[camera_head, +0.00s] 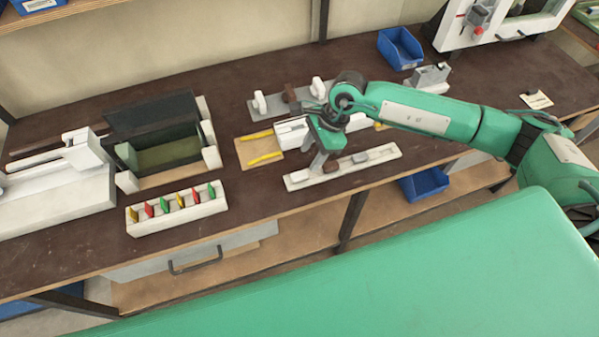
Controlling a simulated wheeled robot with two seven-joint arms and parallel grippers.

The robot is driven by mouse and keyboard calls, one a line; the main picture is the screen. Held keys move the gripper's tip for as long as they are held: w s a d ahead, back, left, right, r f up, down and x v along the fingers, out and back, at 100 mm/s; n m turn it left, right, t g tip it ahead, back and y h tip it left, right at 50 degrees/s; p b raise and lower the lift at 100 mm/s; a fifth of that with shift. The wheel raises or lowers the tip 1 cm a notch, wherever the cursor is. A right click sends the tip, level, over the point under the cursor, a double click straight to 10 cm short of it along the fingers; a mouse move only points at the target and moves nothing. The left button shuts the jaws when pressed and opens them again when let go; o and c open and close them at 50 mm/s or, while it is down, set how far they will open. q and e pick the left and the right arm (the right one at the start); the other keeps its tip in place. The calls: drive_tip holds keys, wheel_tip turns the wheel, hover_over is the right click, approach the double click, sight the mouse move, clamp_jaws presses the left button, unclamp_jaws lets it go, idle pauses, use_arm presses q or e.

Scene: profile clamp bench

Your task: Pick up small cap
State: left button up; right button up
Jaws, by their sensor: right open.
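My right gripper (320,164) reaches in from the right and points down over the left half of a long pale strip (300,180) near the bench's front edge. Its fingers are open, beside a small dark brown piece (331,167) on the strip. I cannot tell whether they touch it. A small light grey piece (360,157) and a longer pale block (381,152) sit farther right on the strip. Which of these small parts is the small cap I cannot tell at this size. My left gripper is not in view.
Behind the gripper is a grey strip (275,108) with white uprights. Left of it lies a tan board (262,150) with yellow strips. A white rack (180,212) of coloured pieces and a dark open box (160,120) stand left. A blue bin (401,48) stands at the back.

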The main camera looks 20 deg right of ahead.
sight(300, 174)
drive_tip(key=shift+x, duration=0.9)
drive_tip(key=shift+s+a+f+p, duration=0.1)
drive_tip(key=shift+a+f+p, duration=0.1)
drive_tip(key=shift+f+p, duration=0.3)
drive_tip(key=p+x, duration=0.2)
drive_tip(key=x, duration=0.1)
drive_tip(key=shift+a+f, duration=0.2)
drive_tip(key=shift+f, duration=0.55)
clamp_jaws()
